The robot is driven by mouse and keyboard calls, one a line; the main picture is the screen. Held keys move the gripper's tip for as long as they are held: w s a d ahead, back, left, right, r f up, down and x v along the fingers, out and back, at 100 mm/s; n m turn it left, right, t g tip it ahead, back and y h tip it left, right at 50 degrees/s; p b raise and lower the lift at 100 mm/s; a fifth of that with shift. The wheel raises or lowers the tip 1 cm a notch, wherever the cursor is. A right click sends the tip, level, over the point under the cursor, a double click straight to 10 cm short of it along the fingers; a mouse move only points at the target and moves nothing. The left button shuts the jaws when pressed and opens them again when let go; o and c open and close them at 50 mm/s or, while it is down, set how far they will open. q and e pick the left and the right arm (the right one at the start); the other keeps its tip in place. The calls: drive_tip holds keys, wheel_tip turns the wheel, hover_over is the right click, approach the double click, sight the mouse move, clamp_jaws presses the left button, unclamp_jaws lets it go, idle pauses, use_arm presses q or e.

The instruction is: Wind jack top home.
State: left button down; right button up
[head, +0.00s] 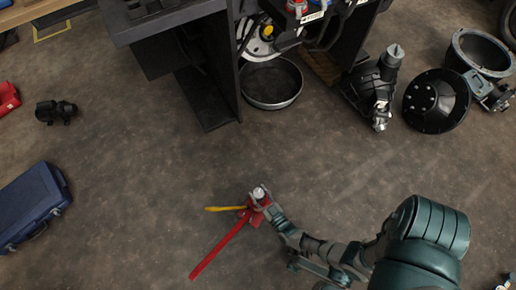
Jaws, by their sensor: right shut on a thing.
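The red jack (254,213) stands on the floor in the lower middle of the head view. A long red bar (220,249) runs from it toward the lower left, and a yellow bar (224,209) points left. The pale metal jack top (259,191) shows at its upper end. My right gripper (260,197) reaches in from the lower right and is shut on the jack top, with a finger at each side. The fingers hide part of the jack. My left gripper is not in view.
Black machine parts (436,101) lie at the upper right. A blue case (32,205) is at left, near a small black part (56,111). The floor around the jack is clear.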

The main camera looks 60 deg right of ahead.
drive_tip(key=m+g+h, duration=0.1)
drive_tip(key=m+h, duration=0.1)
drive_tip(key=m+g+h, duration=0.1)
drive_tip(key=g+h, duration=0.1)
drive_tip(key=h, duration=0.1)
drive_tip(key=shift+w+r+m, duration=0.15)
drive_tip(key=shift+m, duration=0.25)
drive_tip(key=shift+d+r+m+g+h, duration=0.1)
drive_tip(key=shift+m+g+h, duration=1.5)
drive_tip(key=shift+g, duration=0.8)
drive_tip(key=shift+m, duration=0.3)
drive_tip(key=shift+w, duration=0.1)
drive_tip(key=o, duration=1.2)
drive_tip(key=shift+s+a, duration=0.2)
drive_tip(key=shift+v, duration=3.6)
